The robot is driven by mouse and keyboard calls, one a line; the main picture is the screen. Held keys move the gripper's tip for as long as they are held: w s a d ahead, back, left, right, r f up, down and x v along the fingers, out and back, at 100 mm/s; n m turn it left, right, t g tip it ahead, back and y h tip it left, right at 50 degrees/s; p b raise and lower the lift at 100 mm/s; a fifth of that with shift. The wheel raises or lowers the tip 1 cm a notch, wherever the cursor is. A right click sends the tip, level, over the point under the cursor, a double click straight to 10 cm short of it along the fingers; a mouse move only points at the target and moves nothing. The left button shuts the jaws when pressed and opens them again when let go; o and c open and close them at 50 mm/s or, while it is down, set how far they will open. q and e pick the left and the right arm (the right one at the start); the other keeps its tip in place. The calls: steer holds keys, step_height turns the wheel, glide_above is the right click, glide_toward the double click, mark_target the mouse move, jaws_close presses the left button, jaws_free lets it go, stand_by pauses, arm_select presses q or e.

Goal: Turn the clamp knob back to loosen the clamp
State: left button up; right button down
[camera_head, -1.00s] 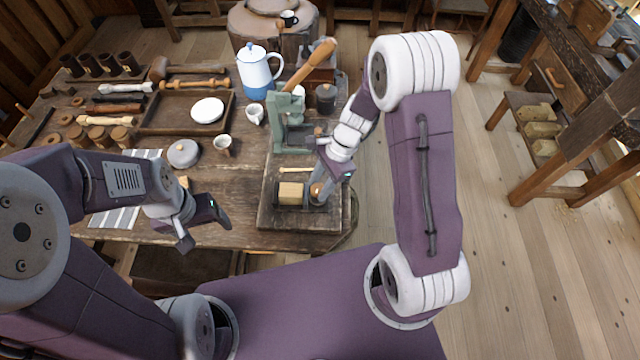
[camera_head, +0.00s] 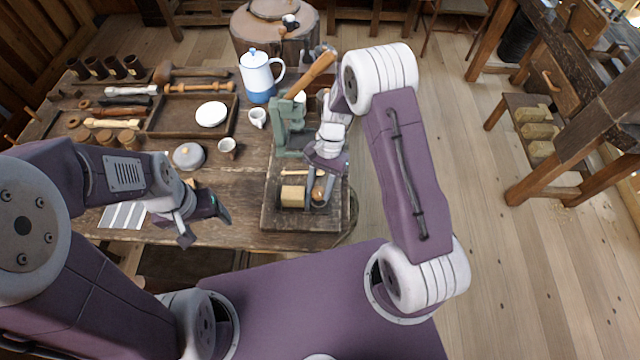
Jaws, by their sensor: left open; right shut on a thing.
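The clamp (camera_head: 309,188) is a dark fixture on a wooden board (camera_head: 285,222) near the front of the workbench. A pale wooden block (camera_head: 293,196) sits at its left side. The round orange-brown clamp knob (camera_head: 318,193) shows at its right, partly covered by my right gripper. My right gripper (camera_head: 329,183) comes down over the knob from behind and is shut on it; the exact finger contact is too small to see. My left gripper (camera_head: 206,222) is open and empty, near the bench's front edge left of the board.
A green press (camera_head: 287,125) with a long wooden handle (camera_head: 314,72) stands behind the clamp. A blue-and-white pot (camera_head: 258,77), small cups (camera_head: 227,146), a grey lid (camera_head: 188,156) and a tray with a white plate (camera_head: 211,113) stand to the left.

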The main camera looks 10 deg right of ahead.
steer(key=n, duration=0.3)
steer(key=shift+w+a+r+g+h+p, duration=0.1)
steer(key=shift+a+r+g+h+p, duration=0.05)
steer(key=shift+g+h+p, duration=0.2)
steer(key=n+h, duration=0.1)
steer(key=n, duration=0.2)
steer(key=shift+a+n+h+p, duration=0.1)
steer(key=shift+n+h+p, duration=0.2)
steer(key=shift+p, duration=0.1)
steer(key=n+h, duration=0.1)
steer(key=n, duration=0.2)
steer(key=n+h, duration=0.1)
steer(key=n, duration=0.1)
steer(key=shift+a+n+p, duration=0.1)
steer(key=shift+n+p, duration=0.3)
steer(key=c, duration=0.9)
jaws_free()
steer(key=b+v, duration=0.1)
steer(key=v, duration=0.8)
steer(key=shift+a, duration=0.1)
